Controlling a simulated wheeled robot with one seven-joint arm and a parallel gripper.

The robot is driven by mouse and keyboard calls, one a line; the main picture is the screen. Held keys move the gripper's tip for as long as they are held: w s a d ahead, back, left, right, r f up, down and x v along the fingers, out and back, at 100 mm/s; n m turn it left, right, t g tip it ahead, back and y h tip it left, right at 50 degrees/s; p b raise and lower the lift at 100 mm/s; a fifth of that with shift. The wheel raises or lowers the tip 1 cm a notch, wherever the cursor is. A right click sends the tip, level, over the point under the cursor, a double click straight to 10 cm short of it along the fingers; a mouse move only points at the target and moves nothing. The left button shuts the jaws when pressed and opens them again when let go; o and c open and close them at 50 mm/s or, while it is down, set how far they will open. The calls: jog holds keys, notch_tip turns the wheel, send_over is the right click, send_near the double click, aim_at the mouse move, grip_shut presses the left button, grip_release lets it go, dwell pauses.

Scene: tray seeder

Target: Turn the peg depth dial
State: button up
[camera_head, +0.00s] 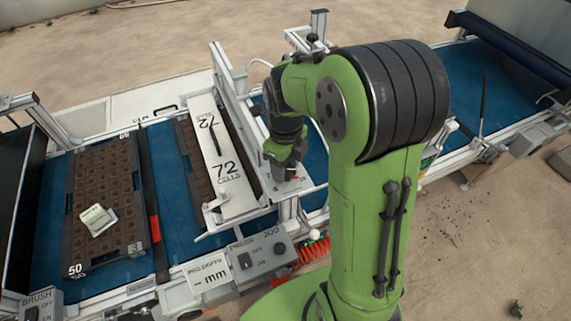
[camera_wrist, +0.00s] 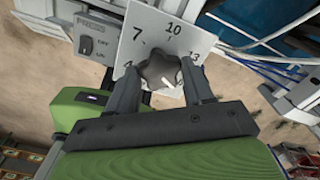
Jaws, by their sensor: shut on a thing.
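The peg depth dial is a dark, lobed knob (camera_wrist: 158,70) in the wrist view. It sits on a pale plate (camera_wrist: 136,26) marked with numbers, of which 4, 7 and 10 read clearly. My gripper (camera_wrist: 161,76) has one finger on each side of the knob and is shut on it. The knob's pointer is hard to make out. In the head view my gripper (camera_head: 284,160) is over the pale dial plate (camera_head: 294,186), and my wrist and fingers hide the knob.
A PRESS switch box (camera_head: 260,256) and a PEG DEPTH mm panel (camera_head: 208,273) stand at the front. A white plate marked 72 (camera_head: 222,186) lies left of my gripper. A brown seed tray (camera_head: 104,196) with a small packet (camera_head: 97,220) sits on the blue belt.

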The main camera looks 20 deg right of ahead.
aim_at(286, 169)
jog(key=shift+m, duration=0.3)
jog(key=o, duration=1)
jog(key=shift+o, duration=0.2)
notch_tip(286, 169, up, 16)
jog(key=p, duration=0.2)
jog(key=shift+f, duration=0.1)
